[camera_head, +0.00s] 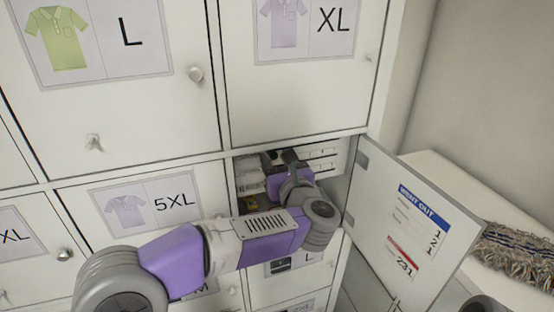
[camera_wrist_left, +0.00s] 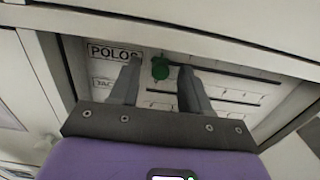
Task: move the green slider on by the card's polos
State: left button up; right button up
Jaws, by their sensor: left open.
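The green slider (camera_wrist_left: 160,68) sits on the top row of a white panel inside the open locker, beside the label POLOS (camera_wrist_left: 115,52). My left gripper (camera_wrist_left: 161,72) is open, with one finger on each side of the slider; I cannot tell whether they touch it. In the head view my left gripper (camera_head: 283,160) reaches into the locker and hides the slider. A card (camera_head: 423,220) on the open door has a blue WENT OUT heading and several faint lines with digits at their right. My right gripper is out of view.
The open locker door (camera_head: 375,225) stands to the right of my left arm. Closed lockers with shirt labels surround the opening, such as the 5XL one (camera_head: 150,205). Lower rows with tick marks lie under the slider. A fringed grey item (camera_head: 520,250) lies at far right.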

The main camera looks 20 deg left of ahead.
pick_arm(q)
grip_shut()
jog(key=shift+w+d+b, duration=0.3)
jog(key=shift+d, duration=0.15)
jog(key=shift+w+d+b, duration=0.35)
jog(key=shift+w+d, duration=0.35)
jog(key=shift+d, duration=0.35)
grip_release()
